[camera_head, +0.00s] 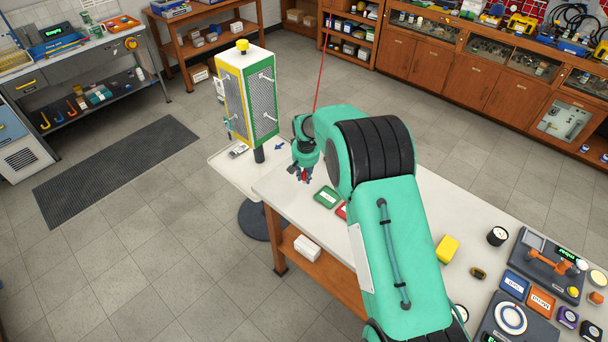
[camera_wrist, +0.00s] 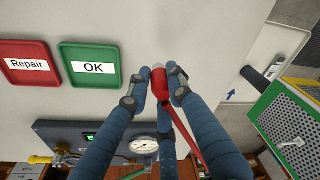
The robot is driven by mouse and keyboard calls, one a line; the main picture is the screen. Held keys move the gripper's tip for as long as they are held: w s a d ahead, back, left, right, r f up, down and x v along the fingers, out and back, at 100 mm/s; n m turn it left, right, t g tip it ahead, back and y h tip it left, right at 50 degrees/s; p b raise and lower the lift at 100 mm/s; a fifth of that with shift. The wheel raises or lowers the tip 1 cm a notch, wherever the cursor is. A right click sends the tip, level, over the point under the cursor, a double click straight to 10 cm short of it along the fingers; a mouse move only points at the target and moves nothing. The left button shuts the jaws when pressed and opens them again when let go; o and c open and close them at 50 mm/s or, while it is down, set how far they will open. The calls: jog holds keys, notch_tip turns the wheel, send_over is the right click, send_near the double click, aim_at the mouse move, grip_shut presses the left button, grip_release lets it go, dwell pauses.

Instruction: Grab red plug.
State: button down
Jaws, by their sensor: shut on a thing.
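The red plug (camera_wrist: 158,82) is in the wrist view, with a light tip and a red cable running down to the right from it. My gripper (camera_wrist: 156,84) is shut on it, with blue-grey fingers at its left and right sides and a third finger behind. In the head view my gripper (camera_head: 303,172) is above the far left end of the white table (camera_head: 290,190), with a small bit of red showing between its fingers. The rest of the plug is hidden there.
A green OK tray (camera_wrist: 90,65) and a red Repair tray (camera_wrist: 30,64) lie on the table. A gauge unit (camera_wrist: 95,140) shows at the lower left of the wrist view. A green-and-yellow mesh cabinet (camera_head: 247,95) stands beyond the table end.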

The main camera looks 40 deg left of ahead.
jog(key=s+d, duration=0.3)
jog(key=s+d+r, duration=0.1)
jog(key=s+d, duration=0.1)
jog(key=d, duration=0.2)
jog(key=s+d, duration=0.3)
jog(key=d, duration=0.1)
jog(key=shift+s+r, duration=0.2)
jog(key=shift+s, duration=0.1)
